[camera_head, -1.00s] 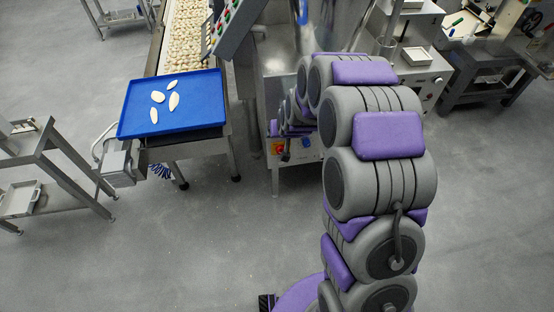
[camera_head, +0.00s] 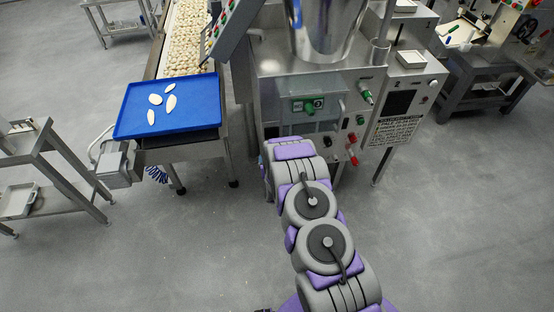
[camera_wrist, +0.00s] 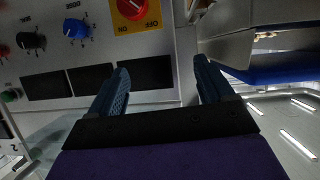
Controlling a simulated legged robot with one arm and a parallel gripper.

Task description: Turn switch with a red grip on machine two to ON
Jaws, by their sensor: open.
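In the wrist view, a red-gripped rotary switch (camera_wrist: 131,8) sits on a yellow plate (camera_wrist: 142,28) marked ON and OFF, which appears upside down. The top picture edge cuts the switch, and I cannot tell which mark its grip points to. My gripper (camera_wrist: 160,78) is open and empty, its two dark blue fingers apart and pointing at the panel below the plate in the picture. The fingers are apart from the switch. In the head view, my arm hides the gripper and this switch in front of the steel machine (camera_head: 268,95).
Beside the plate are a blue knob (camera_wrist: 76,29), a black knob (camera_wrist: 31,42) and dark rectangles. A grey cabinet with a printed label (camera_head: 396,131) stands right. The floor in front is clear.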

